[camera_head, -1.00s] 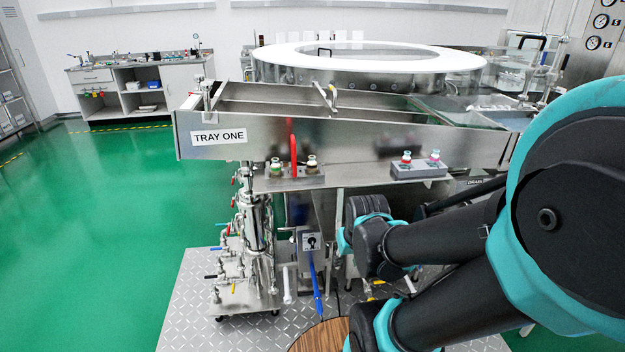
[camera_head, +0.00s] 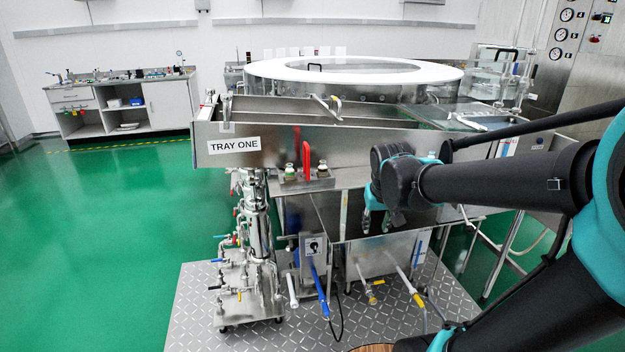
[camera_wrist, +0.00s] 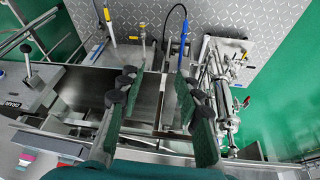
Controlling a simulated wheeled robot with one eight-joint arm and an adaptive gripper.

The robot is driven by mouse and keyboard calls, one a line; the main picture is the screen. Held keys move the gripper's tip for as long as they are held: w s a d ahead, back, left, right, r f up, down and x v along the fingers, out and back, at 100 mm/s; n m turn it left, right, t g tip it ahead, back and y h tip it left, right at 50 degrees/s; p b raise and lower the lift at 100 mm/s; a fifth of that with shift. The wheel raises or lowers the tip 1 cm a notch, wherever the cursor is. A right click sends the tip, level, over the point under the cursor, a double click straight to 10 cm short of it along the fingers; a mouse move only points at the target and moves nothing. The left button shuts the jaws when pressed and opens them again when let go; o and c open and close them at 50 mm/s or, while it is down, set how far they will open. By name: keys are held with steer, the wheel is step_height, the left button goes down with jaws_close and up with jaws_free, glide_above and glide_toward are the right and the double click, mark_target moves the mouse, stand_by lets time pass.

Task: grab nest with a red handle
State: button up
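The nest with a red handle (camera_head: 316,184) is a small grey metal block on the ledge below the TRAY ONE panel. Its upright red handle (camera_head: 306,161) stands between two vials with pale green and olive tops. My gripper (camera_head: 375,218) points downward, to the right of the nest and apart from it. In the wrist view my gripper (camera_wrist: 153,118) shows two dark fingers spread wide with nothing between them. I cannot make out the nest in the wrist view.
The steel TRAY ONE panel (camera_head: 275,144) rises behind the ledge. Pipework with valves (camera_head: 257,240) stands below left. A box with a blue handle (camera_head: 314,251) stands below the ledge. A ring-shaped white-topped washer (camera_head: 270,69) is behind. Green floor is clear at left.

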steer(key=w+a+r+n, duration=0.1)
steer(key=w+a+r, duration=0.35)
steer(key=r, duration=0.35)
steer(key=w+a+r, duration=0.3)
steer(key=a+r, duration=0.3)
steer(key=r, duration=0.1)
steer(key=n, duration=0.1)
glide_toward(306, 144)
steer(key=shift+t+h, duration=0.3)
steer(key=shift+t, duration=0.1)
steer(key=x, duration=0.9)
steer(key=shift+a+f, duration=0.2)
steer(key=shift+f, duration=0.15)
steer(key=shift+w+f+n, duration=0.2)
steer(key=shift+f+n, duration=0.1)
steer(key=shift+f, duration=0.35)
steer(key=shift+c, duration=0.2)
jaws_close()
